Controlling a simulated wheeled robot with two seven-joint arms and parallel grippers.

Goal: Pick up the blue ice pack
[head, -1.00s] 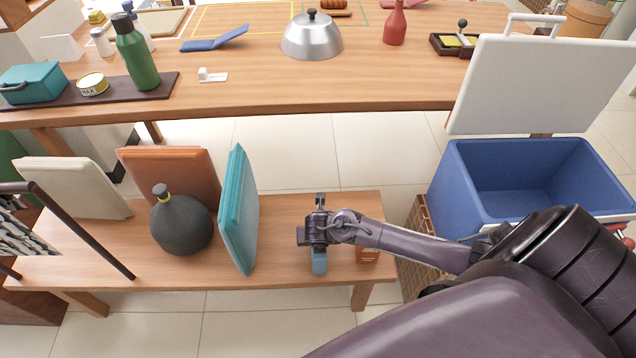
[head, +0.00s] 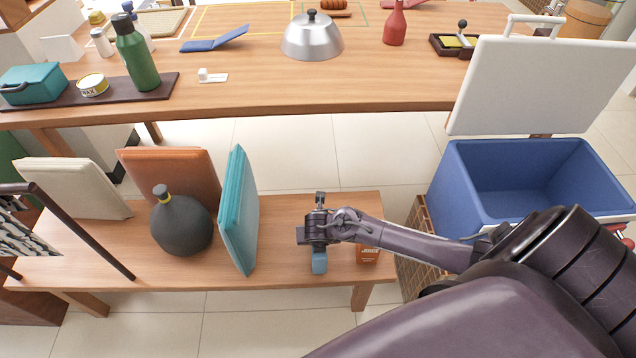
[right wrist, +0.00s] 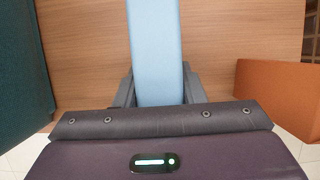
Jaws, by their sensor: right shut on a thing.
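The blue ice pack (head: 319,262) is a light blue block at the right part of the low wooden bench. It also shows in the right wrist view (right wrist: 155,50), running up from between the fingers. My right gripper (head: 318,243) is above the bench and shut on the ice pack, with one finger on each side of it in the right wrist view (right wrist: 158,88). The gripper hides part of the pack in the head view. I cannot tell whether the pack still touches the bench. My left gripper is not in view.
An orange box (head: 367,255) stands just right of the gripper. A teal cushion-like panel (head: 238,210) and a dark round bottle (head: 181,226) stand to the left on the bench (head: 285,215). An open blue cooler (head: 460,195) is at the right. A long table (head: 300,95) lies beyond.

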